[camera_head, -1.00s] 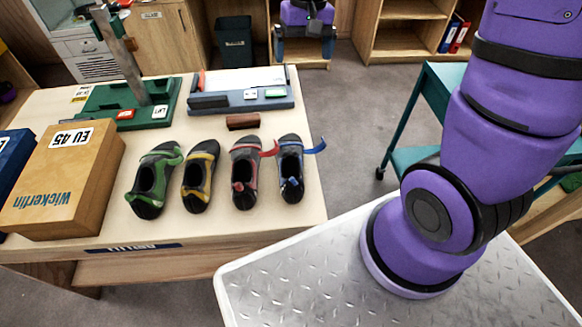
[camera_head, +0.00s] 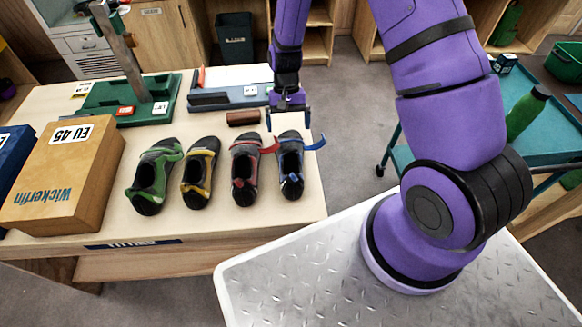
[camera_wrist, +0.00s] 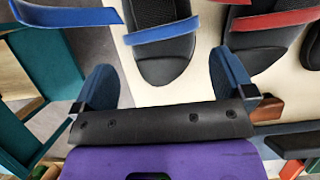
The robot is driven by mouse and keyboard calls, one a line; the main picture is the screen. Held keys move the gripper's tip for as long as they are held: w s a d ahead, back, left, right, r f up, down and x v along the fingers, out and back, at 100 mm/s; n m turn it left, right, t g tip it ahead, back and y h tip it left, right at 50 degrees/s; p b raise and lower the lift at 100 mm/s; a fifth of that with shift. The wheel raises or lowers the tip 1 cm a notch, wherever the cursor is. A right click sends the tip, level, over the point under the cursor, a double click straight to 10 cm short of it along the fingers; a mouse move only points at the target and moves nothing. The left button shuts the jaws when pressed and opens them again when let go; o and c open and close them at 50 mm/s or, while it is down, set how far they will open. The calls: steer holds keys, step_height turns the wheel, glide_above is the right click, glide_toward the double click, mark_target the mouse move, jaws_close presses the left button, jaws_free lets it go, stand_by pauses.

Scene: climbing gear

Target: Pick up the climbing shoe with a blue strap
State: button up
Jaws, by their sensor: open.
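The climbing shoe with a blue strap (camera_head: 291,163) is rightmost in a row of shoes on the table, near its right edge. One loose strap end sticks out to the right. My gripper (camera_head: 288,120) is open and empty, above the shoe's far end. In the wrist view, the dark rounded end of the blue-strapped shoe (camera_wrist: 163,62) lies ahead, between the lines of my spread gripper fingers (camera_wrist: 165,80). A blue strap crosses it and a loose strap end shows at upper left. I see no contact.
The red-strapped shoe (camera_head: 245,172) stands close on the left; yellow (camera_head: 200,172) and green (camera_head: 153,178) ones stand beyond. A brown block (camera_head: 243,118) lies behind the row. A teal cart (camera_head: 540,115) stands at the right.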

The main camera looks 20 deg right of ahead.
mark_target(288, 139)
steer(key=x, duration=0.8)
steer(key=shift+w+f, duration=0.15)
steer(key=shift+w, duration=0.1)
steer(key=c, duration=0.8)
steer(key=shift+o, duration=0.2)
